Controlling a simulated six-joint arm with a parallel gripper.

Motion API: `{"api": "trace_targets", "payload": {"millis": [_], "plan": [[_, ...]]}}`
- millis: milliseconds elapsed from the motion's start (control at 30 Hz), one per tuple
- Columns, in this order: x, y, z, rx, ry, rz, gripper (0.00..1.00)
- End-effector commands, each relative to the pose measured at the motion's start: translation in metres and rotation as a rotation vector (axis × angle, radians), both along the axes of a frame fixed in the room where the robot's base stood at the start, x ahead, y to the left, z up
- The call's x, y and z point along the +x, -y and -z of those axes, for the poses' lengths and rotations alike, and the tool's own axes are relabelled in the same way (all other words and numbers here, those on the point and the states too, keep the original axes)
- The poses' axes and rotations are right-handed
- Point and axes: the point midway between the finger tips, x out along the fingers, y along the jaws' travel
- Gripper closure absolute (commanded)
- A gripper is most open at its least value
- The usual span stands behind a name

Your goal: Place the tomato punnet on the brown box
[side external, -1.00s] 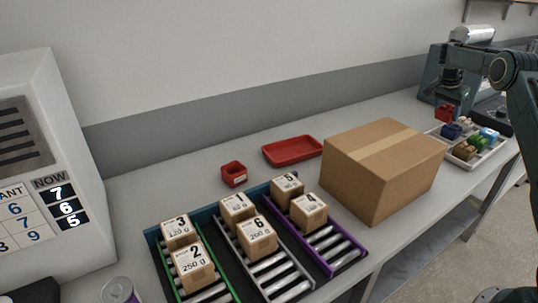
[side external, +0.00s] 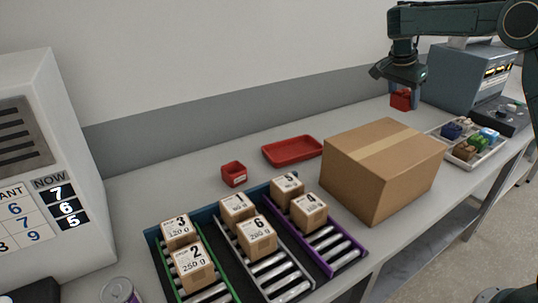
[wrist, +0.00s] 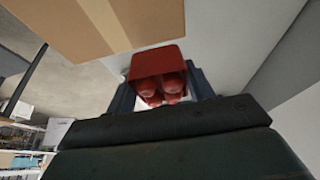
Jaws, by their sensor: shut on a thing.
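The tomato punnet, a small red tub (side external: 401,101), is held in my gripper (side external: 403,90) in the air behind the brown box's right part in the side view. In the wrist view the red punnet (wrist: 158,58) with several round red tomatoes sits between the two fingers of my gripper (wrist: 161,90). The brown box (side external: 378,168) is a closed carton with a tan tape strip, standing on the bench. Its top also shows in the wrist view (wrist: 65,30), beside the punnet in the picture. The punnet is apart from the box.
A grey tray (side external: 482,155) of small items stands right of the box. An empty red tray (side external: 291,150) and a small red bin (side external: 233,174) are left of it. Lanes with numbered cartons (side external: 257,238) lie in front. The box top is clear.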

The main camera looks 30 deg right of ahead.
Motion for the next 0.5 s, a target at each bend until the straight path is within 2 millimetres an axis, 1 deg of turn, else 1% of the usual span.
{"api": "trace_targets", "payload": {"millis": [33, 100, 200, 333, 400, 500], "plan": [[-0.004, -0.019, -0.007, -0.002, 0.002, -0.008, 0.71], [-0.011, -0.042, -0.014, -0.003, 0.002, -0.011, 0.71], [-0.023, -0.07, -0.022, -0.005, 0.003, -0.012, 0.71], [-0.038, -0.097, -0.03, -0.008, 0.003, -0.013, 0.71], [-0.044, -0.107, -0.033, -0.009, 0.003, -0.014, 0.71], [-0.051, -0.117, -0.036, -0.011, 0.003, -0.013, 0.71]]}}
